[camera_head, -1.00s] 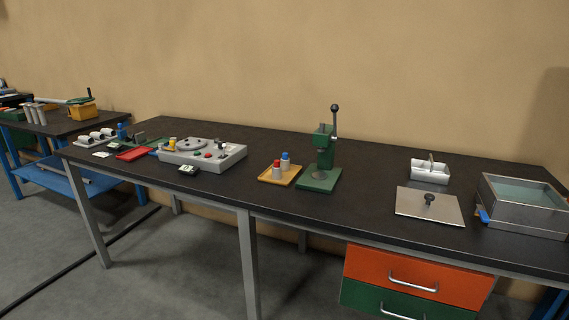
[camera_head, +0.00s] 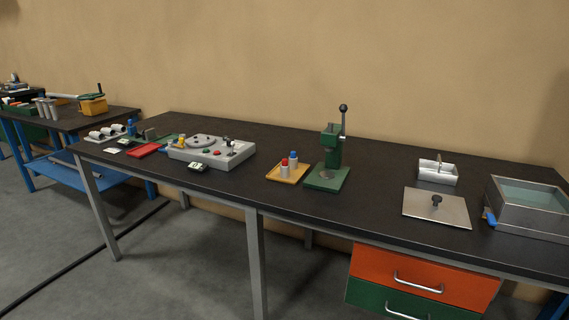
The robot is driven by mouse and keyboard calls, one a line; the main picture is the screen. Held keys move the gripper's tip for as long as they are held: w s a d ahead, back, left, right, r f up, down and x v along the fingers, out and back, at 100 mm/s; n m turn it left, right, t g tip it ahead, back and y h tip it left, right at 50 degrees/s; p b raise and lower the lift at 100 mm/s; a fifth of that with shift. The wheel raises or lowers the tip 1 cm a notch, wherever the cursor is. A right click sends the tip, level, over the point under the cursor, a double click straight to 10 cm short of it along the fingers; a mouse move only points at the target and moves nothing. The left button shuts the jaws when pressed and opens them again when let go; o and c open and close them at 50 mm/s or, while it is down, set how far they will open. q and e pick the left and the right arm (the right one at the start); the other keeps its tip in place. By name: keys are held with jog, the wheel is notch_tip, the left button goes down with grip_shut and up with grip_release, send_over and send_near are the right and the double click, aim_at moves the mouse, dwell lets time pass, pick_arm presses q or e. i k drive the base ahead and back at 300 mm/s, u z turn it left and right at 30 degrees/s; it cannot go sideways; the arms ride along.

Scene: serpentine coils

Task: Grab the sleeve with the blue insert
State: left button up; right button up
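A sleeve with a blue insert (camera_head: 293,160) stands upright on a small yellow-tan tray (camera_head: 274,174) near the middle of the dark workbench. Next to it, slightly to the left, stands a similar grey sleeve with a red top (camera_head: 284,168). The tray sits just left of a green lever press (camera_head: 331,160). Neither of my grippers shows in the head view.
The long dark bench (camera_head: 380,210) carries a grey control box (camera_head: 211,152) left of the tray. Bench space before the tray is clear.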

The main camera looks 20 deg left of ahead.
aim_at(293, 162)
jog(key=u, duration=1.35)
jog(key=i, duration=1.9)
jog(key=z, duration=0.9)
